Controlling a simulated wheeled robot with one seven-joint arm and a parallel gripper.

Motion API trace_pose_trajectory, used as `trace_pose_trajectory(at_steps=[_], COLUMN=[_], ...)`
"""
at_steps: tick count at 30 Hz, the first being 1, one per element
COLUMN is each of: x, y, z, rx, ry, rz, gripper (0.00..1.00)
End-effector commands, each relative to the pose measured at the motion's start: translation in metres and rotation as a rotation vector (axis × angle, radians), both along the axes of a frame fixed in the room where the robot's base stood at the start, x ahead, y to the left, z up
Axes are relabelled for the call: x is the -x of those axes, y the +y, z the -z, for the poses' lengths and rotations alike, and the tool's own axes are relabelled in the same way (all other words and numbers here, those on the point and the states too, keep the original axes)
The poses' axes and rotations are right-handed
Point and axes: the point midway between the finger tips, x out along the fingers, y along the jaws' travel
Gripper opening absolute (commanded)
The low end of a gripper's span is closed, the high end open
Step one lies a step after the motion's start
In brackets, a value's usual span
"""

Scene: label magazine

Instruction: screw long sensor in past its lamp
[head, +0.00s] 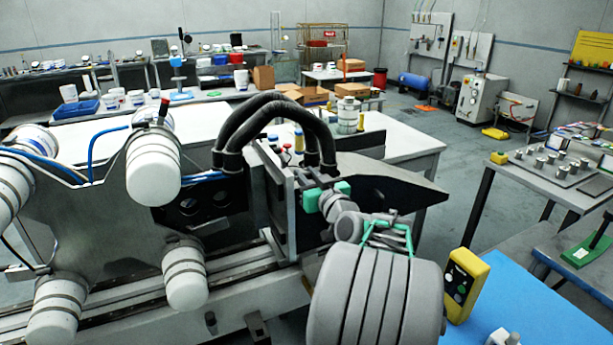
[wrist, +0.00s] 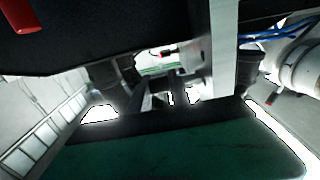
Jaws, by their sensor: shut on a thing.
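In the head view my gripper (head: 326,199) is at the near face of the label machine (head: 291,215), below the black hoses. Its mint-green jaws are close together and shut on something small. I take this to be the long sensor, but its body is hidden by the jaws and wrist, and its thread and lamp cannot be made out. In the wrist view a broad green surface fills the bottom and a dark edge covers the top. The narrow gap between them shows dark brackets and bright patches, too dim to tell sensor from holder.
Thick black hoses (head: 283,110) arch just above my gripper. A dark sloping plate (head: 385,190) juts out to its right. White rollers (head: 153,167) stand on the machine's left. A yellow button box (head: 465,284) and a blue mat (head: 535,318) lie at the right front.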

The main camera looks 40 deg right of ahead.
Motion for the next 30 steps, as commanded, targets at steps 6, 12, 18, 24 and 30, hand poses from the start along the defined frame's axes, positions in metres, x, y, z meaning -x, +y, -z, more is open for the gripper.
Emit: trace_pose_trajectory(at_steps=[6, 12, 18, 24, 30], x=[0.0002, -0.0009, -0.0008, -0.0002, -0.0002], y=[-0.0003, 0.0006, -0.0001, -0.0006, -0.0006], z=[-0.0001, -0.0052, -0.0025, 0.0001, 0.0], rx=[0.0, -0.011, -0.052, -0.059, -0.058], ry=[0.0, 0.055, 0.188, 0.203, 0.202], rz=[0.001, -0.002, -0.001, 0.001, 0.001], gripper=[0.0, 0.0, 0.0, 0.0, 0.32])
